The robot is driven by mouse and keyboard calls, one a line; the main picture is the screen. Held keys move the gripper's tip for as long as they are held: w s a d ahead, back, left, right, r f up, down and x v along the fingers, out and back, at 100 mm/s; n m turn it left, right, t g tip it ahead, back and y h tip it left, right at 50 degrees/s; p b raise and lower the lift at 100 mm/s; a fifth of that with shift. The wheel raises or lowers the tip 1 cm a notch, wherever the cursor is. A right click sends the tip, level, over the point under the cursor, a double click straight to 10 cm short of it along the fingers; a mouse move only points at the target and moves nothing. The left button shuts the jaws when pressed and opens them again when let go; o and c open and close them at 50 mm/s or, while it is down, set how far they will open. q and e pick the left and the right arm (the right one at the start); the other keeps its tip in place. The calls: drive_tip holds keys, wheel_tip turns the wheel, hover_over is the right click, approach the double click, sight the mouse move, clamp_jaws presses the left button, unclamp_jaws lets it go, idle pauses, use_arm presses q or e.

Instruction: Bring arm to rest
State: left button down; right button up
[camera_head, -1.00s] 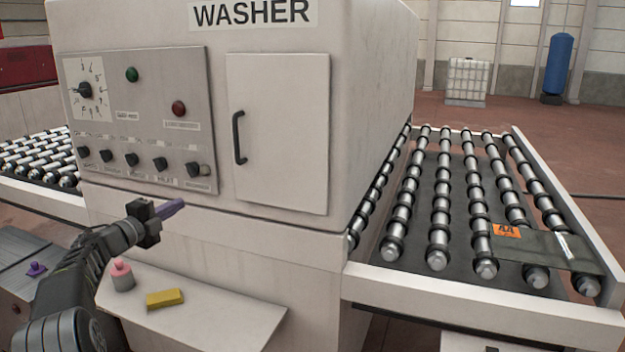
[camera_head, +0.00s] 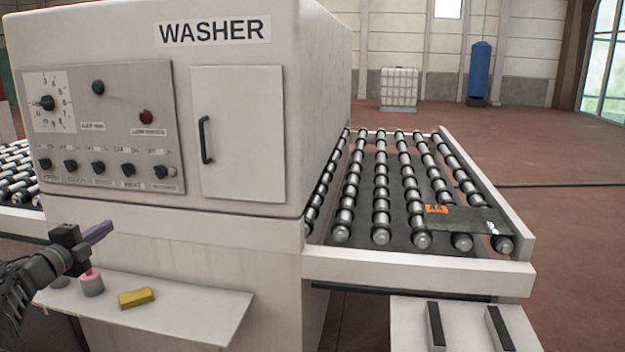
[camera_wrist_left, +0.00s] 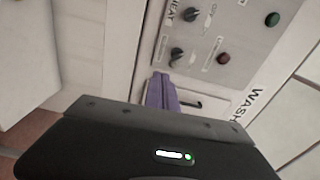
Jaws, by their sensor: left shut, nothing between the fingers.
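My left gripper (camera_head: 98,233) comes in at the lower left of the head view, in front of the washer (camera_head: 240,235) and above its small shelf. Its purple fingers are shut with nothing between them. They also show in the left wrist view (camera_wrist_left: 162,92), with the washer's panel and door handle behind them. The fingers are apart from the panel. My right gripper is in neither view.
A shelf (camera_head: 205,312) under my left gripper bears a yellow block (camera_head: 137,298) and a pink-topped pot (camera_head: 92,284). A roller conveyor (camera_head: 415,262) stands at the right with a dark glass sheet (camera_head: 465,220) on it. A white stand (camera_head: 462,325) is at the lower right.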

use_arm(q)
wheel_tip(320, 180, down, 20)
drive_tip(key=d+n+g+y, duration=0.2)
drive_tip(key=n+y, duration=0.2)
drive_tip(key=n, duration=0.9)
drive_tip(key=s+d+f+n+g+h, duration=0.1)
drive_tip(key=s+d+f+n+g, duration=0.25)
drive_tip(key=d+f, duration=0.55)
drive_tip(key=s+d+f+n+g, duration=0.25)
drive_tip(key=s+d+f, duration=0.35)
drive_tip(key=f, duration=0.5)
drive_tip(key=s+d+f+n+g+h, duration=0.1)
drive_tip(key=s+d+f+n+g, duration=0.1)
drive_tip(key=s+d+f, duration=0.55)
drive_tip(key=s+d+f+n+g+h, duration=0.1)
drive_tip(key=s+d+f+g, duration=0.2)
drive_tip(key=s+d, duration=0.8)
drive_tip(key=s+d+g+h+p, duration=0.1)
drive_tip(key=s+d+g, duration=0.3)
drive_tip(key=s+d, duration=0.9)
drive_tip(key=s+h, duration=0.1)
drive_tip(key=s, duration=0.3)
drive_tip(key=shift+d+r+m, duration=0.2)
drive_tip(key=shift+d+m, duration=0.05)
drive_tip(key=shift+m, duration=0.15)
